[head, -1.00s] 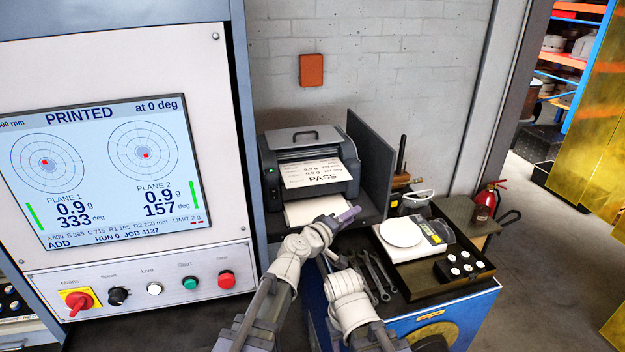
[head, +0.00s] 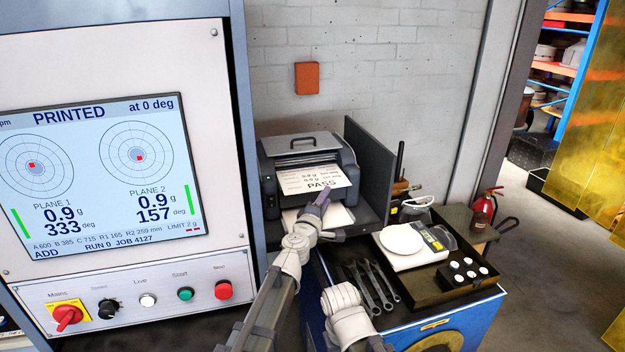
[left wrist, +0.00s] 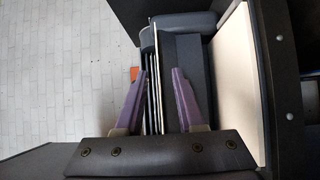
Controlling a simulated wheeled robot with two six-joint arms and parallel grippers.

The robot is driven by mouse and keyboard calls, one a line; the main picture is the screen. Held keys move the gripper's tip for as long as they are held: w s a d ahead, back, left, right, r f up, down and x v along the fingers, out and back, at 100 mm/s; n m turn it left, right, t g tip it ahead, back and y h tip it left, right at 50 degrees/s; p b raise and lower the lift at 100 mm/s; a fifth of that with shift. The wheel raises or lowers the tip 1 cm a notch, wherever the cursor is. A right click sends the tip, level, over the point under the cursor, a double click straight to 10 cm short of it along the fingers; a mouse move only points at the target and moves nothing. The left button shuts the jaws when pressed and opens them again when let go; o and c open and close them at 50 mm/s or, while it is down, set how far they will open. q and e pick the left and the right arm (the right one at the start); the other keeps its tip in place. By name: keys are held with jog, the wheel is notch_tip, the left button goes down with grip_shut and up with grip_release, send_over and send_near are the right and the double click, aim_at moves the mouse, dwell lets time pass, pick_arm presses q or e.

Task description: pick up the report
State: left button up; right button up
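The report is a white printed sheet (head: 313,178) marked PASS, sticking out of the front of the dark grey printer (head: 305,150). My left gripper (head: 319,203) is just in front of the sheet's lower edge and overlaps it in the head view. In the left wrist view its two purple fingers (left wrist: 158,73) are apart, so it is open. A thin pale edge (left wrist: 155,70), seemingly the sheet seen edge-on, shows between the fingers; contact cannot be told. My right gripper is not visible; only part of that arm shows at the bottom of the head view.
A dark upright panel (head: 370,170) stands right of the printer. Paper (head: 340,215) lies below the report. Wrenches (head: 372,285), a scale (head: 410,243) and a black tray (head: 430,290) are on the blue cabinet. The balancing machine's screen (head: 95,180) is at left.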

pick_arm(q)
jog(key=x, duration=0.5)
jog(key=shift+d+r, duration=0.1)
jog(key=shift+r, duration=0.05)
jog(key=shift+s, duration=0.1)
grip_shut()
dwell(1.1)
